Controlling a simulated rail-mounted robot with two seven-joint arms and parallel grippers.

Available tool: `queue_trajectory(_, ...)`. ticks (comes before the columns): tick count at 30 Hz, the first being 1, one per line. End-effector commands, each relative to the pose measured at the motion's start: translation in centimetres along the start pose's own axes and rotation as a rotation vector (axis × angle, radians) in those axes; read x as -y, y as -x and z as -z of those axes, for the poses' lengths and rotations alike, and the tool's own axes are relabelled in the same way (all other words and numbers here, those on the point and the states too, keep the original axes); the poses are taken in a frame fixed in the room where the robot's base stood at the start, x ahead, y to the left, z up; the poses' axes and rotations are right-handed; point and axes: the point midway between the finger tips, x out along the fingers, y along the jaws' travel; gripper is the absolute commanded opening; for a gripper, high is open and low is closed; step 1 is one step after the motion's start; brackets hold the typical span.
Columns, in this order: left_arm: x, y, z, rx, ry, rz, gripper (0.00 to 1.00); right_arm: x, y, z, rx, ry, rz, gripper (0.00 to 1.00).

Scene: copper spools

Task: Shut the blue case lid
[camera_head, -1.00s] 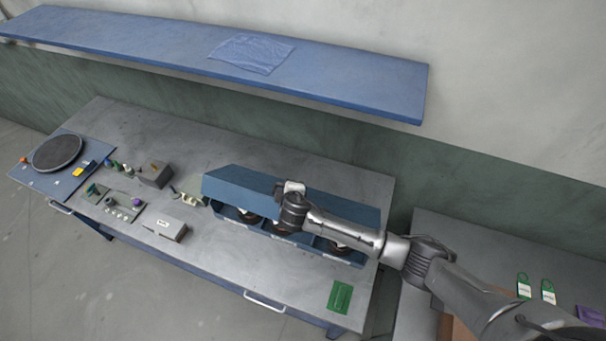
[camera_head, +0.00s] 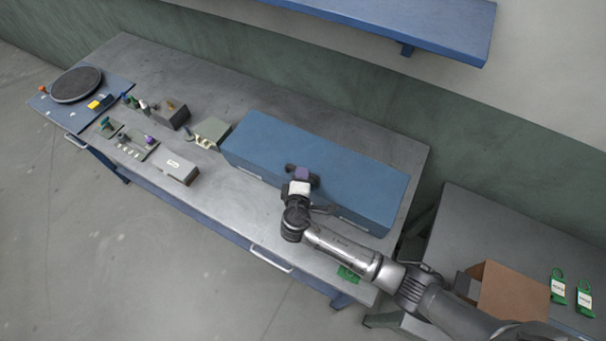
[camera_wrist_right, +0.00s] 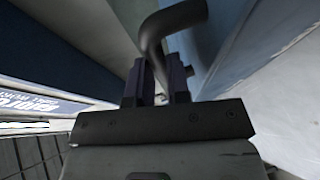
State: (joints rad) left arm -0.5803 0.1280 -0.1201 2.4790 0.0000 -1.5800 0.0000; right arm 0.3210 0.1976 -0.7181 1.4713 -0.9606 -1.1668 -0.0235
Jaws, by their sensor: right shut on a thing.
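The blue case (camera_head: 350,222) stands on the grey workbench with its blue lid (camera_head: 320,155) down over the top. The spools inside are hidden. I cannot tell whether a thin gap is left at the front edge. My right gripper (camera_head: 300,176) is at the middle of the lid's front edge. In the right wrist view my right gripper (camera_wrist_right: 158,85) is shut on a dark curved handle (camera_wrist_right: 172,22). My left gripper is not in view.
Left of the case on the bench (camera_head: 222,188) are small grey blocks, a grey box (camera_head: 181,171) and a mat with a dark round disc (camera_head: 76,84). A blue shelf (camera_head: 430,25) hangs above. A second table at right holds a cardboard box (camera_head: 510,290) and green tags (camera_head: 558,288).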

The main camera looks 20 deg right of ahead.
Motion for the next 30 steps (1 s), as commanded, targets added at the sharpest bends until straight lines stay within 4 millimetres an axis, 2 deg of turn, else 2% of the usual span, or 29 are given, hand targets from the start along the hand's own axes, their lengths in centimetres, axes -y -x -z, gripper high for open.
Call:
queue_trajectory(3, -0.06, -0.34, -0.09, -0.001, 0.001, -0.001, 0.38, 0.83, -0.07, -0.17, 0.002, 0.000, 0.008, 0.00)
queue_trajectory(17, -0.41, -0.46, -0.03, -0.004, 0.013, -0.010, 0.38, 1.58, 0.00, -0.34, 0.001, 0.005, 0.018, 0.00)
queue_trajectory(18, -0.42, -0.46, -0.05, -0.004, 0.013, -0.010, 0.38, 1.59, 0.00, -0.33, 0.001, 0.005, 0.018, 0.20)
queue_trajectory(25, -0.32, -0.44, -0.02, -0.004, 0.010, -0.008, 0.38, 1.50, 0.01, -0.31, 0.002, 0.005, 0.017, 0.42)
queue_trajectory(30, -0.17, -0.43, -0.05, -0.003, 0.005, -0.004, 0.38, 1.51, 0.82, -0.28, 0.002, 0.005, 0.017, 0.42)
